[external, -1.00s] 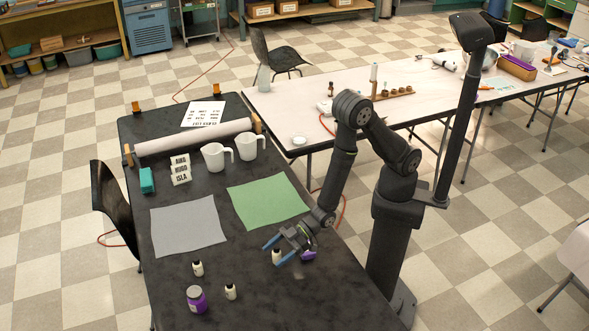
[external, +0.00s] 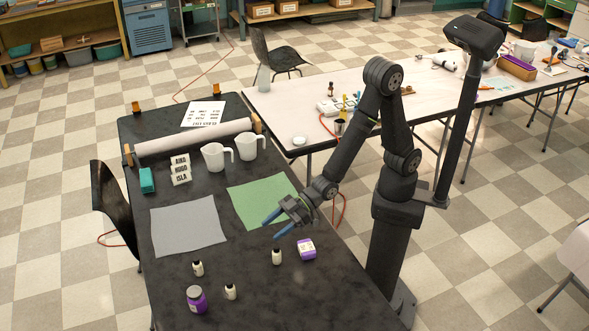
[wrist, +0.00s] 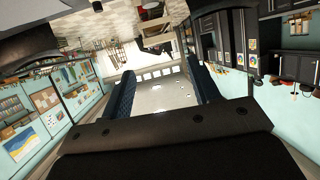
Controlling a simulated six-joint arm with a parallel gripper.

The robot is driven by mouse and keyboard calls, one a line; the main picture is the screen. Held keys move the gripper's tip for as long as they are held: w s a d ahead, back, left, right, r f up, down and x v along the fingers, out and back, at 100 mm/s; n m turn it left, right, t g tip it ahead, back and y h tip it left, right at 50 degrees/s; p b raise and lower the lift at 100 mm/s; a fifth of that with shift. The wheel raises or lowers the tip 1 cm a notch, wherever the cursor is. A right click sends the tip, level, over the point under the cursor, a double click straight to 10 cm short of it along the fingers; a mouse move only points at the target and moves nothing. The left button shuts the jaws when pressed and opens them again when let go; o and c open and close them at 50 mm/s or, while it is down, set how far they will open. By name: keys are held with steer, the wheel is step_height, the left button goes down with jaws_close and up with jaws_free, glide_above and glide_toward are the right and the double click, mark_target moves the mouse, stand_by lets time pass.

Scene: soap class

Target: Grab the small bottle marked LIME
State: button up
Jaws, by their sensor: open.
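Three small pale bottles with dark caps stand upright on the dark table: one at the left (external: 198,269), one in front (external: 230,292), one at the right (external: 276,257). Their labels are too small to read, so I cannot tell which is LIME. My gripper (external: 271,230) is open and empty, its blue fingers pointing left in the external view, appearing just above the right bottle in the picture and apart from it. In the wrist view the open fingers (wrist: 163,92) frame only the room; no bottle shows there.
A green sheet (external: 250,199) and a grey sheet (external: 188,226) lie flat behind. White jugs (external: 214,157) stand further back. The table between the bottles is clear.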

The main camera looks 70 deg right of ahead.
steer(key=r, duration=0.2)
steer(key=n+g+h, duration=0.7)
steer(key=g+h, duration=0.1)
steer(key=h, duration=0.3)
glide_above(230, 285)
step_height(230, 285, down, 18)
steer(key=shift+d+r, duration=0.1)
steer(key=shift+r, duration=0.15)
steer(key=shift+w+d+f, duration=0.1)
steer(key=shift+f, duration=0.8)
steer(key=shift+w+d+f, duration=0.15)
steer(key=shift+f, duration=0.75)
steer(key=shift+w+d+f, duration=0.1)
steer(key=shift+f, duration=0.8)
steer(key=c, duration=1.2)
steer(key=shift+o, duration=0.2)
steer(key=shift+r, duration=0.1)
